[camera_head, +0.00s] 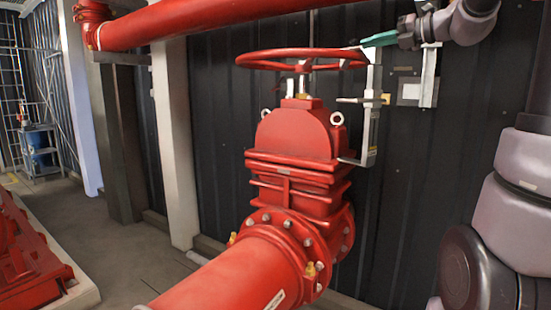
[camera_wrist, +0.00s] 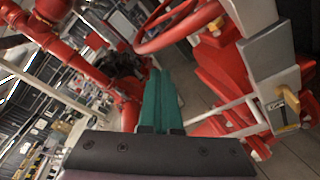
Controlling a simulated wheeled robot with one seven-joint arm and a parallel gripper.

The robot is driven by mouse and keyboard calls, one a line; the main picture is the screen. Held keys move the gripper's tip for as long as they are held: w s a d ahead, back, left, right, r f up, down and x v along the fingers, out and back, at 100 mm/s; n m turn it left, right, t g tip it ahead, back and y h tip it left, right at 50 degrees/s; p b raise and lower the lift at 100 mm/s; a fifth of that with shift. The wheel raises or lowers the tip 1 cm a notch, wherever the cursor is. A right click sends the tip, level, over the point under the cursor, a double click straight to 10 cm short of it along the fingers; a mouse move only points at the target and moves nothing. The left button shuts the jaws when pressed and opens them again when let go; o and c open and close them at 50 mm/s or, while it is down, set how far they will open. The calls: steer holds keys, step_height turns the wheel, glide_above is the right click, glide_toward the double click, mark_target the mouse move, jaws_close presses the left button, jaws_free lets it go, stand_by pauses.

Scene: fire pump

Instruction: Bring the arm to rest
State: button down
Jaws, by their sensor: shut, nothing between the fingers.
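My gripper (camera_head: 380,40) has green fingers and sits at the upper right in the head view, just right of the red handwheel (camera_head: 300,59) and close to a grey metal bracket (camera_head: 372,100). In the wrist view the green fingers of my gripper (camera_wrist: 160,88) lie side by side, shut and empty. The handwheel (camera_wrist: 178,27) shows at the top there. My arm comes in from the right in the head view. I cannot tell whether the fingertips touch the bracket.
A red gate valve (camera_head: 300,165) stands on a thick red pipe (camera_head: 235,275). Another red pipe (camera_head: 200,20) runs along the top. A white post (camera_head: 172,140) and dark wall (camera_head: 430,180) lie behind. Grey floor (camera_head: 125,250) is open at the left, beside red machinery (camera_head: 30,265).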

steer(key=s+a+f+n+g+h, duration=0.2)
steer(key=s+a+f+n+h, duration=0.1)
steer(key=s+f+n, duration=0.5)
steer(key=s+a+f+n+g+h, duration=0.25)
steer(key=s+f+n, duration=0.35)
steer(key=s+n, duration=0.3)
steer(key=s+d+f+n+h, duration=0.3)
steer(key=s+f+n, duration=0.4)
steer(key=n, duration=0.8)
steer(key=shift+f+h, duration=0.3)
steer(key=shift+h, duration=0.45)
